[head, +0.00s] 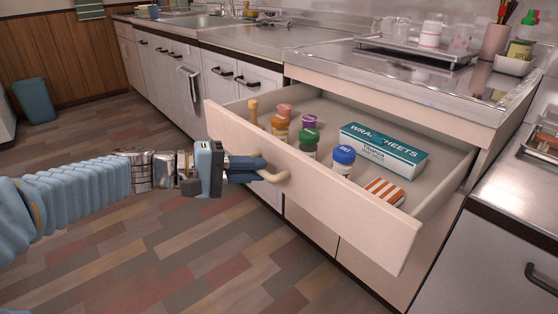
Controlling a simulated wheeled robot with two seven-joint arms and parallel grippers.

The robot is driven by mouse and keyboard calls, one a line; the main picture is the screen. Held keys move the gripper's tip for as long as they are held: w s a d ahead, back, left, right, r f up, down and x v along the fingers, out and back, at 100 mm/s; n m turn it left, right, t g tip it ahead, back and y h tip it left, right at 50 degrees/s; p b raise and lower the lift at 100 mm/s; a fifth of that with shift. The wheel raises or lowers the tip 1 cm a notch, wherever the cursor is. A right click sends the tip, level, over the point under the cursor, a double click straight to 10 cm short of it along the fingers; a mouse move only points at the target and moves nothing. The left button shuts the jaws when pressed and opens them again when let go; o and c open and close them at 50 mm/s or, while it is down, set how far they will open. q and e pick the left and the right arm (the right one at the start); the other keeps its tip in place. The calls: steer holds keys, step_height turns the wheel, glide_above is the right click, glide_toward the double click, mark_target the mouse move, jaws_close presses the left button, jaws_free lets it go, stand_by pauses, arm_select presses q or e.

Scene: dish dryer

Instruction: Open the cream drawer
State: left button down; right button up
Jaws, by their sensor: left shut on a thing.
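The cream drawer (340,216) stands pulled well out from under the counter in the head view, with its inside showing. My left gripper (262,170) comes in from the left and is shut on the drawer's handle (279,176) at the middle of the front panel. Inside the drawer are several small jars, among them a green-capped one (308,142) and a blue-capped one (343,160). A teal and white box of wrap sheets (383,151) and an orange-striped packet (384,190) also lie in it. My right gripper is not in view.
A steel counter (400,80) with a dish rack (415,49) and cups is above the drawer. A lower counter with a grey cabinet (490,255) stands at the right. The wooden floor (190,255) in front of the drawer is clear.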

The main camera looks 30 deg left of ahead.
arm_select(q)
steer(key=shift+s+a, duration=0.35)
steer(key=shift+s, duration=0.6)
steer(key=shift+s+a, duration=0.3)
steer(key=shift+s, duration=0.6)
steer(key=shift+s+a, duration=0.35)
steer(key=shift+s, duration=0.6)
steer(key=c, duration=1.1)
jaws_free()
steer(key=p+v, duration=0.1)
steer(key=v, duration=1.2)
steer(key=shift+s+a, duration=0.3)
steer(key=shift+r, duration=0.1)
